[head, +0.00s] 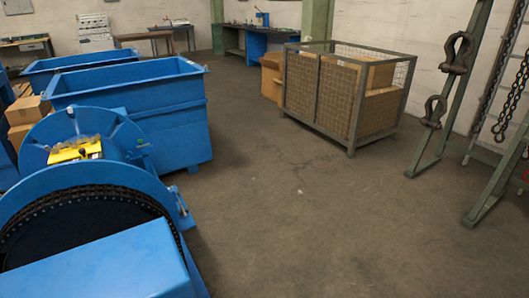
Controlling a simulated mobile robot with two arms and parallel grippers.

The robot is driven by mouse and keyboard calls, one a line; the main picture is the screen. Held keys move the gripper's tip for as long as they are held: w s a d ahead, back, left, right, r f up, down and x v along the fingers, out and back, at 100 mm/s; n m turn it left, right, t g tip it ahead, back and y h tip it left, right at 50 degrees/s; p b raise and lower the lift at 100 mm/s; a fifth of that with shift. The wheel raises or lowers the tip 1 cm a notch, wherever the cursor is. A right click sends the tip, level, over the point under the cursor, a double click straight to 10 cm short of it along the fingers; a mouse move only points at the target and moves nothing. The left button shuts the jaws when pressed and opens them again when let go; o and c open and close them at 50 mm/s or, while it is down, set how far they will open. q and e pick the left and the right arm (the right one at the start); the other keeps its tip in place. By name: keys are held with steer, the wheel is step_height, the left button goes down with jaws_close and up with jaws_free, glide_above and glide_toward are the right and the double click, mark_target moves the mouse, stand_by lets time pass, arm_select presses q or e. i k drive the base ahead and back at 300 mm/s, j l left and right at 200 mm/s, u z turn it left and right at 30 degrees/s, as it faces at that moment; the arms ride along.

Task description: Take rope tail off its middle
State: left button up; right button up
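No rope tail can be made out in the head view. A large blue machine (110,262) fills the lower left, with a dark chain (95,193) running around its round wheel. A yellow part (75,151) with small metal pieces sits on the machine behind the chain. A blue round flange (40,135) stands around it. The picture's left and lower edges cut off part of the machine. Neither of my grippers is in view.
Blue bins (130,105) stand behind the machine, with cardboard boxes (22,112) at the left. A mesh crate (340,95) stands at the back. A green frame (432,145) with shackles (457,52) and hanging chains (508,95) is at the right. The middle floor (300,225) is clear.

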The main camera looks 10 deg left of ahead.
mark_target(183, 210)
steer(key=i+l+z, duration=0.5)
steer(key=z, duration=0.2)
steer(key=i+l+z, duration=0.2)
steer(key=z, duration=0.15)
steer(key=i+u, duration=0.25)
steer(key=i, duration=0.2)
steer(key=i+l+u, duration=0.2)
steer(key=i, duration=0.25)
